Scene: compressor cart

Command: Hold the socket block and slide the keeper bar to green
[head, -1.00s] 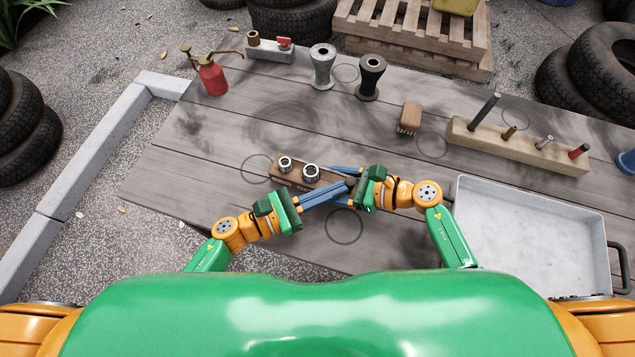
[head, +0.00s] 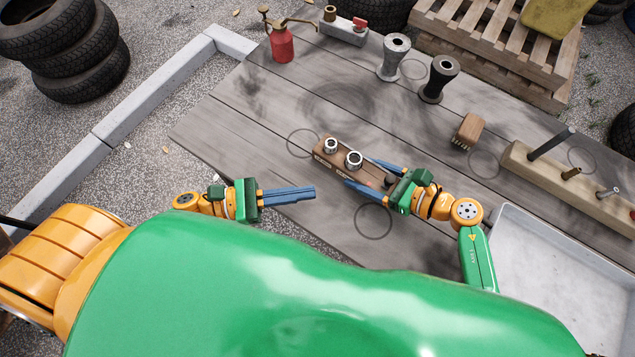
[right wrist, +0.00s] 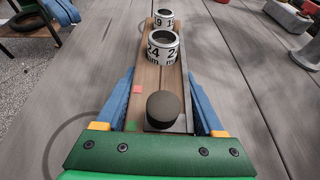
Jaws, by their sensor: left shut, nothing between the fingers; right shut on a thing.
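The wooden socket block (head: 330,162) lies on the table with two metal sockets standing in it, the nearer one (right wrist: 163,47) marked 24. My right gripper (head: 376,176) is shut on the block, with one blue finger along each long side in the right wrist view (right wrist: 162,100). A dark round knob (right wrist: 162,108) stands at the block's gripper end; the keeper bar under it is mostly hidden. A red mark (right wrist: 137,88) and a green mark (right wrist: 130,125) show left of the knob. The knob appears nearer the green one. My left gripper (head: 314,191) is shut and empty, left of the block.
A grey tray (head: 510,250) stands right of my right arm. A wooden peg rack (head: 570,185), a brush (head: 467,132), two spool-like stands (head: 393,58) and a red oil can (head: 282,45) stand farther back. The table around the block is clear.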

